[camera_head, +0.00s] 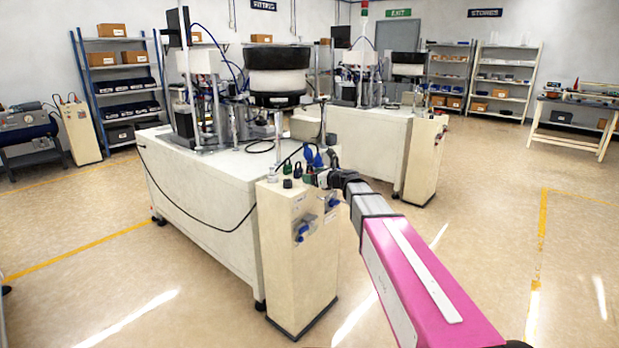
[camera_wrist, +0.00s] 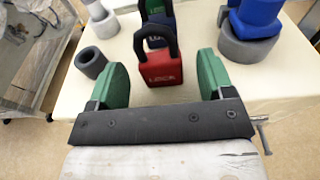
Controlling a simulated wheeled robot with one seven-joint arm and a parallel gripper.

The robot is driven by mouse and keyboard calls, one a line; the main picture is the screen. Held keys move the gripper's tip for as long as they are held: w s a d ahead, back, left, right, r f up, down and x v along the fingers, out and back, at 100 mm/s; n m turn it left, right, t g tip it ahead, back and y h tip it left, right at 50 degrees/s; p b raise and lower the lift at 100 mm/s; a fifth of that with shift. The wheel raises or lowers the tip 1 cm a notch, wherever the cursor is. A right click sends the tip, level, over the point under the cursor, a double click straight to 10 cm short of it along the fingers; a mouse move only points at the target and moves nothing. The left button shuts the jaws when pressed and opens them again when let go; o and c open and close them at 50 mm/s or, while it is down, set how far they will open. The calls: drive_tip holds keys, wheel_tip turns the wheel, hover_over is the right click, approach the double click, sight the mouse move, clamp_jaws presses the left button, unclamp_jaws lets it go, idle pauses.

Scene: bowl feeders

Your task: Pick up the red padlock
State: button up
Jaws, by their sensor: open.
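The red padlock (camera_wrist: 163,70) stands upright on a cream top in the wrist view, its dark shackle up and the word LOCK on its face. My gripper (camera_wrist: 161,76) is open, with one green finger to the left of the padlock and one to the right. Gaps show on both sides, so neither finger seems to touch it. In the head view my gripper (camera_head: 318,180) is over the top of the cream cabinet (camera_head: 290,245); I cannot make out the red padlock there.
A blue padlock (camera_wrist: 156,42) and a green padlock (camera_wrist: 153,9) stand close behind the red one. Grey ring-shaped parts (camera_wrist: 90,62) are at the left. A blue round part (camera_wrist: 257,18) on a grey base is at the right. A feeder bench (camera_head: 195,180) adjoins the cabinet.

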drive_tip(key=shift+x, duration=1.1)
drive_tip(key=c, duration=1.1)
